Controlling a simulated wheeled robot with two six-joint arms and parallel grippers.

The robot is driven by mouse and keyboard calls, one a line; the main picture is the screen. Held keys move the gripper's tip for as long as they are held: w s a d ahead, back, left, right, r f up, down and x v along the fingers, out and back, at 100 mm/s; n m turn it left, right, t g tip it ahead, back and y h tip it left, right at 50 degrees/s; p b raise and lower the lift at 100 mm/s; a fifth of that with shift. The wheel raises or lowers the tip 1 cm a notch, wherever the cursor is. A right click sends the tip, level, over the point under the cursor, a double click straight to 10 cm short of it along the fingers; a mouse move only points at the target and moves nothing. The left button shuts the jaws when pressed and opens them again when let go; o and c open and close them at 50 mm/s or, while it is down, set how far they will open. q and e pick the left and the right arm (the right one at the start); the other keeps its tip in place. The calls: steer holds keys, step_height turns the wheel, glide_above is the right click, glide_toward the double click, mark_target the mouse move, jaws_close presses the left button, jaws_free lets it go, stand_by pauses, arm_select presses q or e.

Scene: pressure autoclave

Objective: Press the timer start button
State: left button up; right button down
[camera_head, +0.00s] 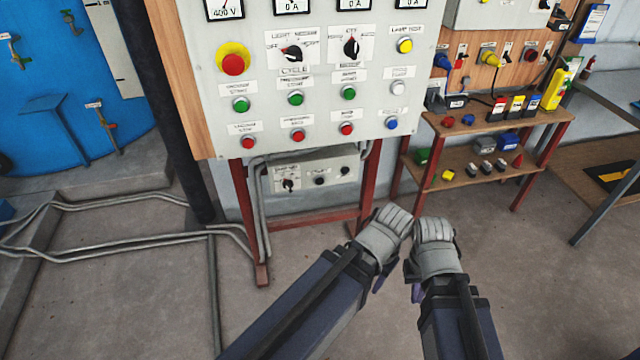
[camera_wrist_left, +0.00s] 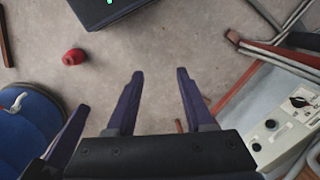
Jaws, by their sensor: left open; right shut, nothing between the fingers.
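The grey control panel (camera_head: 310,75) stands ahead with rows of coloured buttons. Its upper row has green buttons (camera_head: 295,98) and a white button (camera_head: 397,88); red buttons (camera_head: 298,135) and a blue button (camera_head: 392,123) sit below. The labels are too blurred to tell surely which is the timer start button. My left gripper (camera_wrist_left: 160,82) is open and empty over the floor in the left wrist view. My right gripper (camera_head: 416,290) is mostly hidden behind its wrist, low beside the left arm. Both are below the panel and apart from it.
A large red-and-yellow button (camera_head: 233,62) is at the panel's left. A lower switch box (camera_head: 317,174) hangs on the red frame. A wooden shelf (camera_head: 483,180) with several connectors stands right. Pipes (camera_head: 120,204) run over the floor left. A blue tank (camera_head: 60,90) stands far left.

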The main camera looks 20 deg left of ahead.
arm_select(q)
jaws_close()
stand_by(1.2)
